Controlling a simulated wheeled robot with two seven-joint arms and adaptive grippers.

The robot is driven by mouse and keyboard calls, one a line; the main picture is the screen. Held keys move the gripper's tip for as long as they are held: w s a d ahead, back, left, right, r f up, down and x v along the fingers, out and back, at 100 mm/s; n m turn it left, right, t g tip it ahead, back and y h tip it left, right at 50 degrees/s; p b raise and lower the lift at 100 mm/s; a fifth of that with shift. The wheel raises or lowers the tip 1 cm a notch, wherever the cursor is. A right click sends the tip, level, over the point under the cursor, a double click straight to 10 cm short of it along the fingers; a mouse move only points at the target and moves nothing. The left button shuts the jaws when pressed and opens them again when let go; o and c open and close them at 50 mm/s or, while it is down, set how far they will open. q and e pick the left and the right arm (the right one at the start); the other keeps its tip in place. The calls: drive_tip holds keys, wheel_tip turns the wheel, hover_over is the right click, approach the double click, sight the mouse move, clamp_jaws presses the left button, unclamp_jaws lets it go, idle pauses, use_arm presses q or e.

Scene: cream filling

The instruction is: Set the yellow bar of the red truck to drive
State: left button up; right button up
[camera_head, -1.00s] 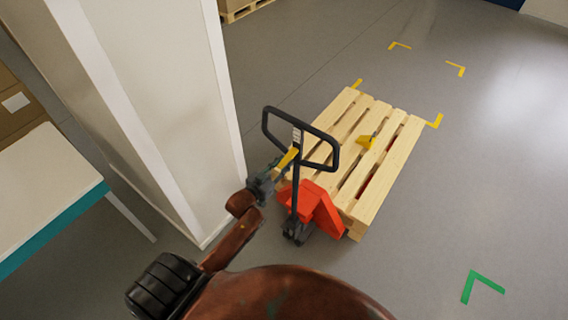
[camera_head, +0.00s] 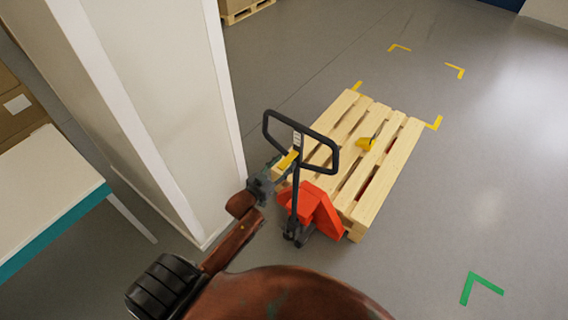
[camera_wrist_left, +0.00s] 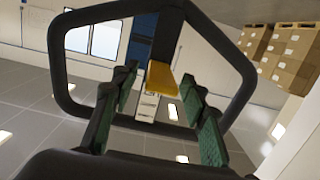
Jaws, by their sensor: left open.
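The red pallet truck (camera_head: 312,206) stands at the near end of a wooden pallet, with its black loop handle (camera_head: 336,156) raised. The yellow bar (camera_head: 288,160) sits inside the handle loop, near its base. My left gripper (camera_head: 277,172) is at the left side of the handle, close to the yellow bar. In the left wrist view the open green-padded fingers (camera_wrist_left: 166,112) are spread below and to either side of the yellow bar (camera_wrist_left: 161,78). The handle loop (camera_wrist_left: 150,14) frames them. Contact cannot be told. My right gripper is not in view.
A white pillar (camera_head: 175,110) rises just left of the truck. A white table with a teal edge (camera_head: 45,190) is at the left. The wooden pallet (camera_head: 392,165) bears a small yellow object (camera_head: 365,144). Floor to the right is clear, with a green corner mark (camera_head: 482,286).

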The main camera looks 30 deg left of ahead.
use_arm(q)
drive_tip(key=s+a+r, duration=0.1)
drive_tip(key=s, duration=1)
drive_tip(key=shift+s+r, duration=0.25)
drive_tip(key=shift+s, duration=0.15)
